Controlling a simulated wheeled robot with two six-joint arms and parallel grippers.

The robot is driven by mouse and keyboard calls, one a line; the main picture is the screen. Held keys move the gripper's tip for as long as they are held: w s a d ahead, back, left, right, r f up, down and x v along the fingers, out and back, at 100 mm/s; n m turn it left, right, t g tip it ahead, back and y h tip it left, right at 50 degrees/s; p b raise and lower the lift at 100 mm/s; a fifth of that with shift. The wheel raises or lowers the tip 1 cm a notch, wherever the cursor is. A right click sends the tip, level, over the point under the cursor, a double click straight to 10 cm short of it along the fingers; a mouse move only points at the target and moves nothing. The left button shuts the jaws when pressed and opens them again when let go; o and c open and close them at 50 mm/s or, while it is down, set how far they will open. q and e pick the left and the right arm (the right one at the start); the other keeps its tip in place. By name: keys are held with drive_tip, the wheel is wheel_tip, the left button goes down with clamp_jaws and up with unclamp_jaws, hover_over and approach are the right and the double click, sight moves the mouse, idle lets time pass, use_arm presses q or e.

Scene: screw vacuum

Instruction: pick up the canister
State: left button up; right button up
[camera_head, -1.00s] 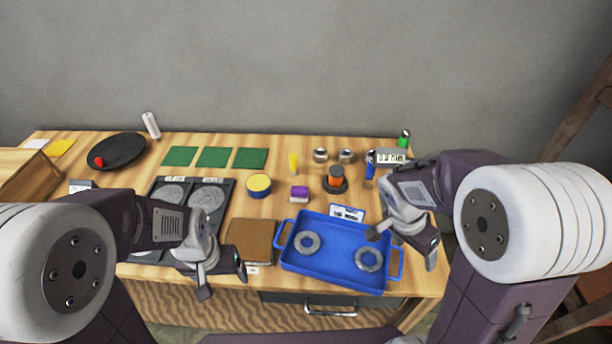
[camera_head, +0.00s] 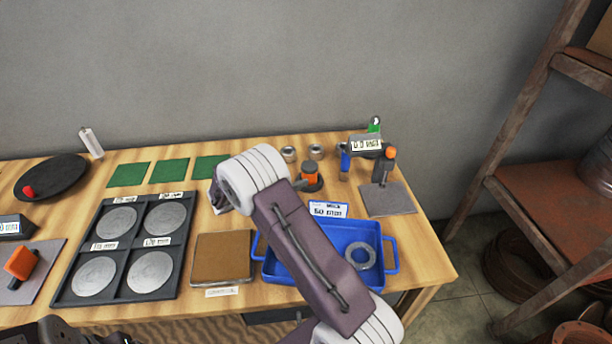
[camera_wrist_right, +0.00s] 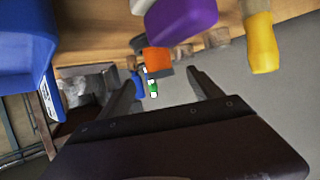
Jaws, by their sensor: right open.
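Nothing is plainly marked as the canister. A slim white cylinder (camera_head: 92,143) stands at the back left, and a small green container (camera_head: 375,125) stands at the back right. The yellow-topped round tin from the earlier head view is hidden behind my right arm. My right gripper (camera_wrist_right: 160,82) is open with nothing between its fingers. In the wrist view an orange-topped item (camera_wrist_right: 157,60), a purple block (camera_wrist_right: 180,18) and a yellow bottle (camera_wrist_right: 262,45) lie beyond the fingertips. In the head view my right forearm hides the gripper.
A blue tray (camera_head: 392,262) with a ring stands under my right arm. A dark tray (camera_head: 92,290) with round discs, a brown pad (camera_head: 222,258) and green squares (camera_head: 172,169) are left. A grey stand (camera_head: 388,200) is at the right edge; a shelf (camera_head: 560,190) stands beyond.

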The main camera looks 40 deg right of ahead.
sight(304, 174)
drive_tip(key=p+x, duration=0.1)
drive_tip(key=x, duration=0.7)
drive_tip(key=shift+d+f, duration=0.25)
drive_tip(key=shift+s, duration=0.1)
drive_tip(key=c, duration=1.5)
